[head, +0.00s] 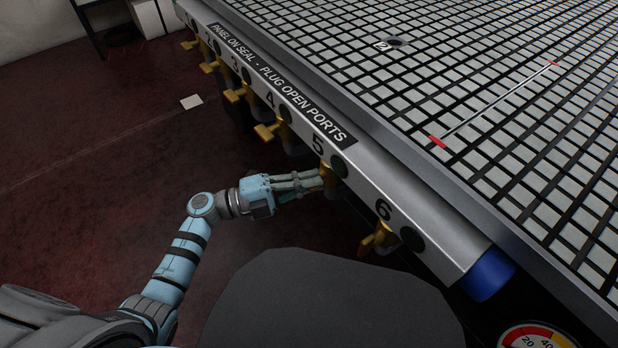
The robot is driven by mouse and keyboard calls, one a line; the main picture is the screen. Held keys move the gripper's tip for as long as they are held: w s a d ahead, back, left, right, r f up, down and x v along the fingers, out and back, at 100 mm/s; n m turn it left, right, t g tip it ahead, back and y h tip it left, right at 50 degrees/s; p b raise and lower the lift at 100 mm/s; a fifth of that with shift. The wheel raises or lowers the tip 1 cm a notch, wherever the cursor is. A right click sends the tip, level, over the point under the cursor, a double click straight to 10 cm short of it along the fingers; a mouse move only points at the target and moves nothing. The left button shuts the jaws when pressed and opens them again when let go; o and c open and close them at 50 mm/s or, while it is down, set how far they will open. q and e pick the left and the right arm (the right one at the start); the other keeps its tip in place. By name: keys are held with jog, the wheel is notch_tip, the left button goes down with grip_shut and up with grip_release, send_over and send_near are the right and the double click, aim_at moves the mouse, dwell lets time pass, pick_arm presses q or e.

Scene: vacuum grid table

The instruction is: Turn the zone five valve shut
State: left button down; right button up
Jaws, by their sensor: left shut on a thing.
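The zone five valve (328,174) is a brass valve on the front rail of the grid table, below the black number 5. My left gripper (322,180) reaches it from the left and is shut on its handle. The fingers hide most of the handle, so its exact angle cannot be told. My right gripper is not in view.
Brass valves for zones 1 to 4 run up the rail, with the zone 4 valve (272,130) nearest on that side. The zone 6 valve (378,238) is at lower right, near the blue end cap (488,275). A gauge (537,336) shows at the bottom right. The grid table (375,118) rises above the rail.

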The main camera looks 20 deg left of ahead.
pick_arm(q)
jog(key=shift+m+g, duration=0.3)
jog(key=shift+m, duration=0.4)
jog(key=shift+f+m+y+p, duration=0.1)
jog(key=shift+m+y+p, duration=0.4)
jog(key=shift+m, duration=0.2)
jog(key=shift+f, duration=0.1)
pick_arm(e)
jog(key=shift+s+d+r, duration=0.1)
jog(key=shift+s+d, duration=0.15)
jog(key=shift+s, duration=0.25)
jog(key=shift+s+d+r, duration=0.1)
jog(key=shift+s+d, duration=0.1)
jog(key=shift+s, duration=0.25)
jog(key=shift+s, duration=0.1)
pick_arm(q)
jog(key=c, duration=1.7)
grip_release()
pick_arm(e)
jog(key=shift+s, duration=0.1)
pick_arm(q)
jog(key=v, duration=1.2)
jog(key=shift+w, duration=0.1)
